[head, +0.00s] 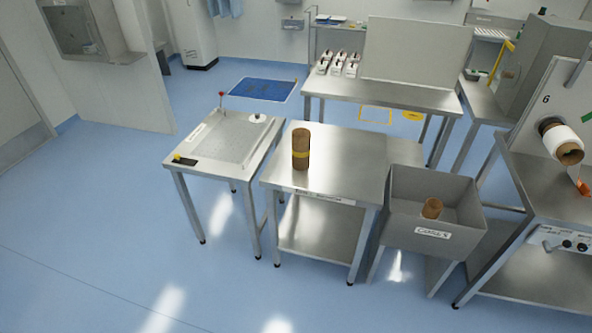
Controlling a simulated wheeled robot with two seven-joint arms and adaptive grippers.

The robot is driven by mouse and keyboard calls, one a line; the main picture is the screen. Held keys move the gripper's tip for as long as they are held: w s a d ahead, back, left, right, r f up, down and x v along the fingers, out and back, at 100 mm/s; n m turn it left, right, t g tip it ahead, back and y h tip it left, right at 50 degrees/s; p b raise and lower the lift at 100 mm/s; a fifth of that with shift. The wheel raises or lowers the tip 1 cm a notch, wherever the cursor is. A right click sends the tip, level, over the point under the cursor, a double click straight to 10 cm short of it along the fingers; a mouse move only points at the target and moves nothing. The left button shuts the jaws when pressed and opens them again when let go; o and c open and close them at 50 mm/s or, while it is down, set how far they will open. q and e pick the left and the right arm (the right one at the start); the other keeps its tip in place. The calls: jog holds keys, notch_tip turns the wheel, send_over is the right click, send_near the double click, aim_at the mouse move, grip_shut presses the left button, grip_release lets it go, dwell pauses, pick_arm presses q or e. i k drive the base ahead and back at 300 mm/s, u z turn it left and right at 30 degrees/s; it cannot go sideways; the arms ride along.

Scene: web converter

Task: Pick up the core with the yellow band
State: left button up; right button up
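The core with the yellow band (300,153) is a brown cardboard tube with a yellow stripe around its middle. It stands upright on the steel table (345,165) in the middle of the head view, toward the left half of the top. Nothing touches it. Another brown core (432,208), with no yellow band visible, is inside the grey bin (470,238) to the right. Neither of my grippers shows in the head view.
A low steel table (232,140) with a red-tipped post stands to the left. At right, a machine bench (545,185) carries a white roll (563,142). A blue mat (262,89) lies behind. Open blue floor (110,240) fills the front left.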

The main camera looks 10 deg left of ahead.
aim_at(301, 136)
jog(key=z, duration=0.7)
jog(key=k, duration=0.15)
jog(key=u, duration=2)
jog(key=i, duration=0.95)
jog(key=u, duration=0.6)
jog(key=i, duration=1)
jog(key=z, duration=0.65)
jog(key=i, duration=0.85)
jog(key=z, duration=0.75)
